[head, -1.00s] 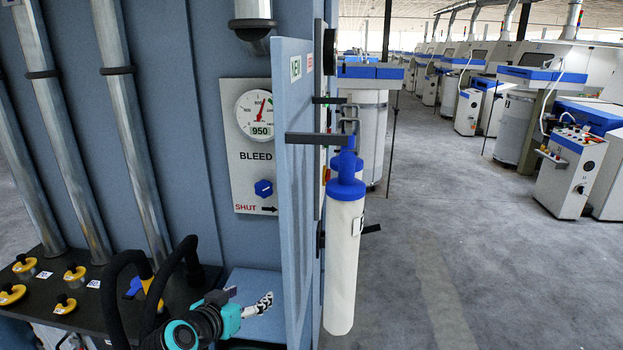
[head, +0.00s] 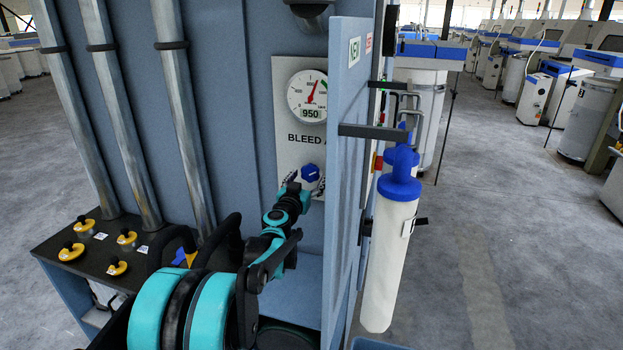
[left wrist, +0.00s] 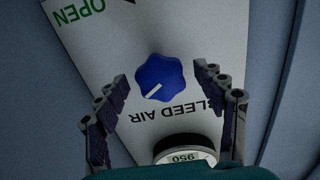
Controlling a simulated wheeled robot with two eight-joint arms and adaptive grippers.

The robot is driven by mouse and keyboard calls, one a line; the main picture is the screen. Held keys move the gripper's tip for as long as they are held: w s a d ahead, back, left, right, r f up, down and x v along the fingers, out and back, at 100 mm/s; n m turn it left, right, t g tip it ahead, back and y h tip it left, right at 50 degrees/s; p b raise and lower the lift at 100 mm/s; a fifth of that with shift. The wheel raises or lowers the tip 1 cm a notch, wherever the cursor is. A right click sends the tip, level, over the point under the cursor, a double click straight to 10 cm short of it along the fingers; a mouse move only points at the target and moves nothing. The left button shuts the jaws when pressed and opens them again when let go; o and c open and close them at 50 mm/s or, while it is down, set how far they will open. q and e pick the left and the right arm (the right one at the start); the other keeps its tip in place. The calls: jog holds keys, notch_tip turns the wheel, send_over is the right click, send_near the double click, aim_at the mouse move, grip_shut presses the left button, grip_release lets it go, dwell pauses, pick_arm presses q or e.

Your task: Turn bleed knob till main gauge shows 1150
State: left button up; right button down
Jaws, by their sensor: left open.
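The blue bleed knob (head: 310,173) sits on a white panel (head: 289,152) marked BLEED AIR. In the left wrist view the knob (left wrist: 160,78) is a lobed blue disc with a white pointer line. The main gauge (head: 308,97) above it has a red needle and reads 950; its readout also shows in the left wrist view (left wrist: 182,157). My left gripper (head: 293,183) is just left of and below the knob. In the left wrist view its open fingers (left wrist: 121,103) stand either side of the knob's near side, apart from it. My right gripper is not in view.
A blue open door (head: 345,190) stands right of the panel, with a black bar handle (head: 384,132) and white cylinders with blue caps (head: 388,260) beyond. Yellow knobs (head: 85,225) sit on a dark shelf at left. Open floor lies at right.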

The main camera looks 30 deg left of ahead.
pick_arm(q)
jog(key=shift+w+a, duration=0.15)
jog(key=shift+w, duration=0.5)
jog(key=c, duration=1.2)
jog(key=shift+o, duration=0.2)
